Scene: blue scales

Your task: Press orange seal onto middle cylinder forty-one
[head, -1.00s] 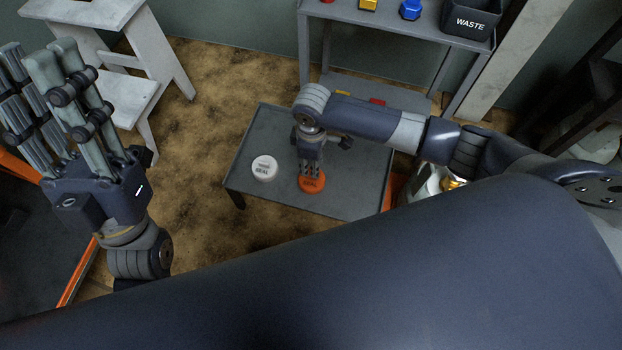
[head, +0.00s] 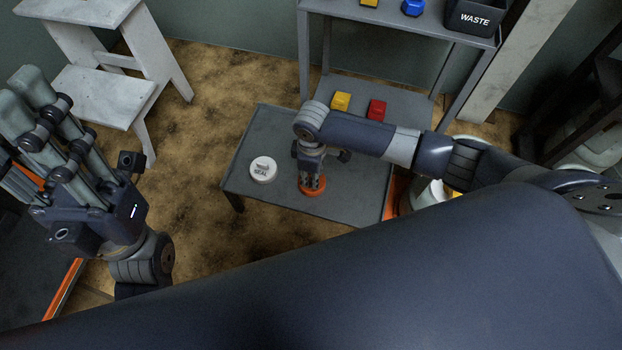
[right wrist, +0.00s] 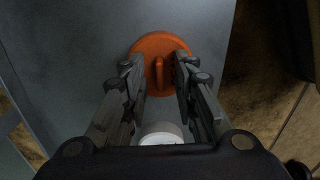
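The orange seal (head: 313,187) lies on a low grey table (head: 340,206). In the right wrist view the orange seal (right wrist: 160,45) shows as a disc with a raised grip bar. My right gripper (head: 312,183) points down over it. Its fingers (right wrist: 159,77) are apart, on either side of the bar, with gaps visible. A white seal (head: 263,170) lies to the left, and it also shows in the right wrist view (right wrist: 160,133). My left gripper (head: 35,125) is raised at the left, open and empty. No cylinder marked forty-one can be read.
A grey shelf unit (head: 397,100) stands behind, with a yellow block (head: 341,101), a red block (head: 376,109) and a waste bin (head: 473,19). White steps (head: 108,94) stand at back left. A pale rounded object (head: 432,194) is partly hidden behind my right arm.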

